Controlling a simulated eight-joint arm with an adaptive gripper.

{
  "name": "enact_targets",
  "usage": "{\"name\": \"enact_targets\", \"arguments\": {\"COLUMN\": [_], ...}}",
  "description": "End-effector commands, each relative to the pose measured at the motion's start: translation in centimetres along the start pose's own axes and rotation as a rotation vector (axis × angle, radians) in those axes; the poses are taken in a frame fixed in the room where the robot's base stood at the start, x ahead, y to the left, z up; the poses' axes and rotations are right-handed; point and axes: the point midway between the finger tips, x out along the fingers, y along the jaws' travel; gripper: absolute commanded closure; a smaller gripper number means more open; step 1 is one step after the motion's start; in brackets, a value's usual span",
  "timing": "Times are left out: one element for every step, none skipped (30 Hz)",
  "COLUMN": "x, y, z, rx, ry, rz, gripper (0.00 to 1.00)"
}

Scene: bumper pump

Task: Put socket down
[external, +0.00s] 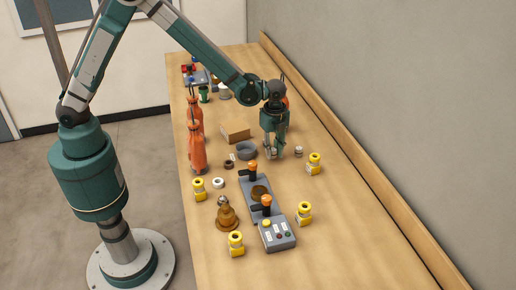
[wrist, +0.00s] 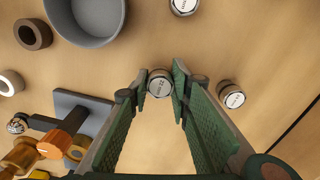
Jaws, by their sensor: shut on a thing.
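My gripper (wrist: 160,84) points down at the table, and its green-padded fingers are shut on a small silver socket (wrist: 160,80) with a pale labelled top. In the external view my gripper (external: 271,151) is low over the wooden table, right of the grey bowl. Whether the socket touches the table I cannot tell. Two similar sockets stand free in the wrist view: one to the right of my fingers (wrist: 231,94) and one at the top edge (wrist: 184,5). A small socket also shows right of my gripper in the external view (external: 298,151).
The grey bowl (external: 246,150) is close to my gripper's left, with a brown ring (wrist: 33,34) and a white ring (wrist: 10,82) beyond. A grey base with orange-topped levers (external: 265,200) stands in front. A cardboard box (external: 236,130) and orange bottles (external: 197,148) are left.

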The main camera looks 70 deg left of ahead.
Motion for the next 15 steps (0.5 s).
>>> {"name": "enact_targets", "arguments": {"x": [0.6,0.9,1.2,1.4,1.5,1.6,1.6,1.6,1.6,1.6,1.6,1.6,1.6,1.6,1.6], "y": [0.0,0.0,0.0,0.0,0.0,0.0,0.0,0.0,0.0,0.0,0.0,0.0,0.0,0.0,0.0], "z": [0.0,0.0,0.0,0.0,0.0,0.0,0.0,0.0,0.0,0.0,0.0,0.0,0.0,0.0,0.0], "rx": [0.0,0.0,0.0,0.0,0.0,0.0,0.0,0.0,0.0,0.0,0.0,0.0,0.0,0.0,0.0], "ry": [0.0,0.0,0.0,0.0,0.0,0.0,0.0,0.0,0.0,0.0,0.0,0.0,0.0,0.0,0.0], "rz": [0.0,0.0,0.0,0.0,0.0,0.0,0.0,0.0,0.0,0.0,0.0,0.0,0.0,0.0,0.0], "gripper": [0.93,0.93,0.93,0.93,0.93,0.93,0.93,0.93,0.93,0.93,0.93,0.93,0.93,0.93,0.93]}}
